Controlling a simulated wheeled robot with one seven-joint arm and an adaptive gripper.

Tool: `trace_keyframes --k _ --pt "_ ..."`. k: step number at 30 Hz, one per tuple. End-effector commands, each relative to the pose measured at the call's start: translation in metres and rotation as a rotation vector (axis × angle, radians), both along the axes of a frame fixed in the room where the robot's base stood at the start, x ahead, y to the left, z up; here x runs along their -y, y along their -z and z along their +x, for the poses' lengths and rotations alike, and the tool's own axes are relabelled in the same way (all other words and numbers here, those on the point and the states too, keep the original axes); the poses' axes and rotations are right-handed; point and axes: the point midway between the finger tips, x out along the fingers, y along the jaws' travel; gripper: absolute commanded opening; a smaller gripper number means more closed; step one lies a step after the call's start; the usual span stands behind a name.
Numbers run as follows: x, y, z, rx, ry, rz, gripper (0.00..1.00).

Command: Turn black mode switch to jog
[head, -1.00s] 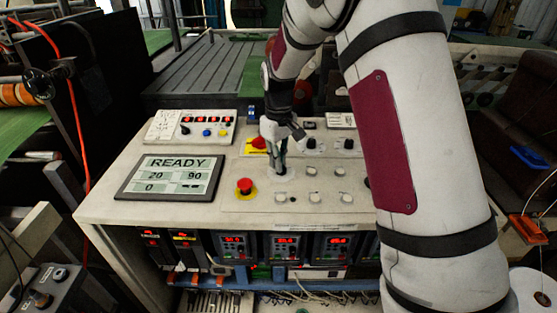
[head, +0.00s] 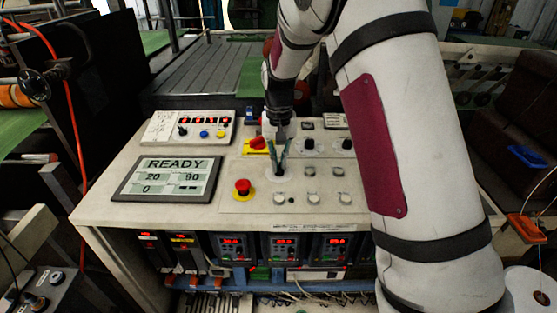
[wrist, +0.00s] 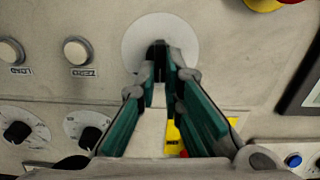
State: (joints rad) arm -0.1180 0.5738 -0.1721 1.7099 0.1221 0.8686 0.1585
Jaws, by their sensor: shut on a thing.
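The black mode switch (wrist: 157,48) sits on a round white plate (wrist: 136,42) at the upper middle of the wrist view. My gripper (wrist: 161,72) has its two green-padded fingers on either side of the switch, shut on it, and the tips cover much of it. The exact pointing direction of the switch cannot be read. The display (head: 168,176) reads READY, with 20, 90 and 0 below.
A red emergency button (head: 242,187) stands in front and left of my gripper. A red rotary switch on a yellow plate (head: 249,150) is close behind it. Two black knobs (head: 309,144) and several white buttons (head: 310,171) lie to the right. A small button box (head: 220,121) stands back left.

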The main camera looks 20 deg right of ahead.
Motion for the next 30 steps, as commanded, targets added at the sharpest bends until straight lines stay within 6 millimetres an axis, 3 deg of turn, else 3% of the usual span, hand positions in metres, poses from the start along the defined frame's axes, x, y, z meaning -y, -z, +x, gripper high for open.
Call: trace_keyframes --k 18,21,30 --pt "0.0008 -0.0005 0.0004 0.002 0.051 -0.001 0.00" --pt "0.0008 -0.0005 0.0004 0.002 0.050 -0.001 0.26" --pt "0.0007 -0.0005 0.0001 0.001 0.050 0.000 0.28"
